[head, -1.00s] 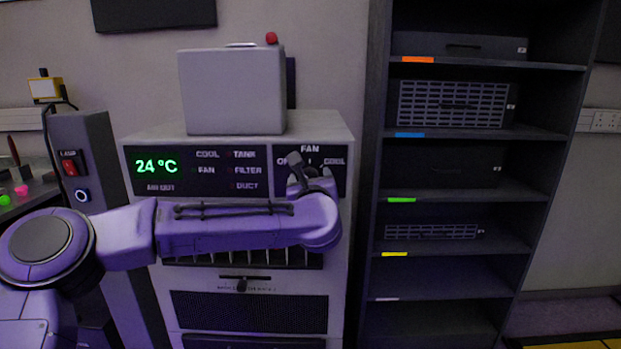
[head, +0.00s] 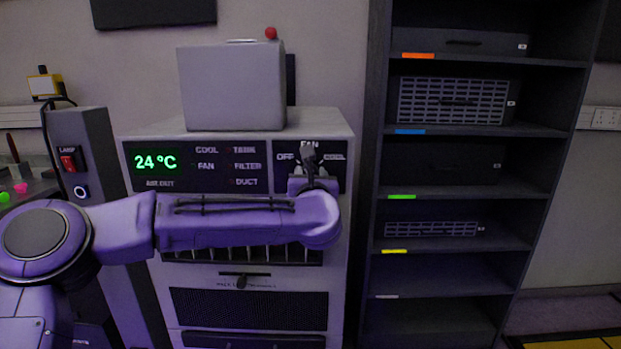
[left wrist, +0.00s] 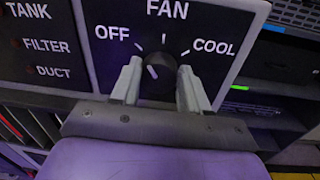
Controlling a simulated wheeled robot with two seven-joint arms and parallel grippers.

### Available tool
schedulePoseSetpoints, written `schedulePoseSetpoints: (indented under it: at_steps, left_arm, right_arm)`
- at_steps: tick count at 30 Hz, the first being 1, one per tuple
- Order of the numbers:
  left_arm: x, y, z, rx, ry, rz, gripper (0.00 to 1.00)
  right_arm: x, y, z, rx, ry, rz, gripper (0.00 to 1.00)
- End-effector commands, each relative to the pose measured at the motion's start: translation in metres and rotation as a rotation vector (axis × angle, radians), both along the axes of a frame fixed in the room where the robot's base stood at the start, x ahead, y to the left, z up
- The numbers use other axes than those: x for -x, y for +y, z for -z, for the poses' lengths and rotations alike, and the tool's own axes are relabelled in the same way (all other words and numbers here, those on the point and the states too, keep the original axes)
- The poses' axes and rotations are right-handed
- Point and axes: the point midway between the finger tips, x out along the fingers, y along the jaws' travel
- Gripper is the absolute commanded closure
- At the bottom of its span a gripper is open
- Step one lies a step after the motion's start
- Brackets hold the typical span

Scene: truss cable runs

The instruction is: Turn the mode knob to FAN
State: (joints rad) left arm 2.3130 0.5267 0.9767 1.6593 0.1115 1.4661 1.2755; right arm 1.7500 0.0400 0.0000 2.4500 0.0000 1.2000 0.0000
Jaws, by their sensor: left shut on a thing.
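The black mode knob (left wrist: 158,74) is on a dark panel (left wrist: 228,24), with OFF at upper left, FAN at the top and COOL at upper right. Its white mark lies left of its middle, leaning up towards the OFF tick. My left gripper (head: 309,156) is shut on the knob, one finger on each side in the left wrist view. My right gripper is in neither view.
The panel is on a grey cabinet (head: 340,128) with a green 24 °C display (head: 155,162) and a box (head: 230,88) on top. A dark shelf rack (head: 378,200) stands close on the right. A post with a red lamp switch (head: 68,161) stands on the left.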

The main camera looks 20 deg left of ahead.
Motion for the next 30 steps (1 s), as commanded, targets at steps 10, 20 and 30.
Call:
schedulePoseSetpoints:
  at_steps: [10,20,30]
  left_arm:
    - [0.0,-0.0006,-0.0002,-0.293,0.083,-0.001,0.85]
    - [-0.0002,-0.0008,0.0003,-0.493,0.141,-0.002,0.85]
    - [-0.0003,-0.0012,0.0013,-0.576,0.165,0.0,0.85]
  right_arm:
    - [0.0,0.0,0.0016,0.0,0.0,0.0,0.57]
    - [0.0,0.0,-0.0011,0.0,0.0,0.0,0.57]
    - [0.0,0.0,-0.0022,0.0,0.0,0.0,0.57]
